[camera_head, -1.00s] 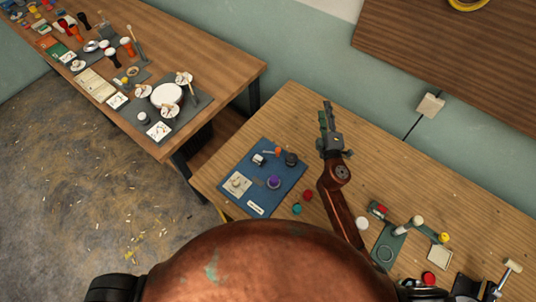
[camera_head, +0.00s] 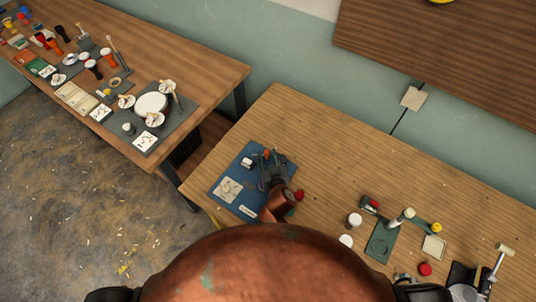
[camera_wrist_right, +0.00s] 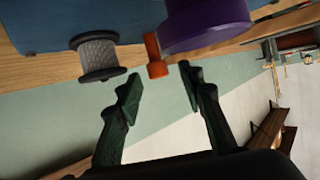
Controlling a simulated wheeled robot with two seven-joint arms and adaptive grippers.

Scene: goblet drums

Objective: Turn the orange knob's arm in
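The orange knob (camera_wrist_right: 155,55) shows in the wrist view as a short orange arm jutting from the blue board (camera_wrist_right: 60,20), between a grey spool (camera_wrist_right: 97,56) and a purple round part (camera_wrist_right: 207,22). In the head view only a bit of orange (camera_head: 266,154) shows beside my right gripper (camera_head: 272,162). My right gripper is over the far part of the blue board (camera_head: 225,203) and hides much of it. In the wrist view its two green fingers (camera_wrist_right: 160,88) are apart and empty, with the orange knob just beyond the gap between them. My left gripper is not in view.
A red round piece (camera_head: 299,195) lies close to my right arm. A white-topped cylinder (camera_head: 354,219) and a green plate (camera_head: 381,243) with small parts stand to the right. The table between the board and wall is clear. Another table (camera_head: 200,70) stands at left.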

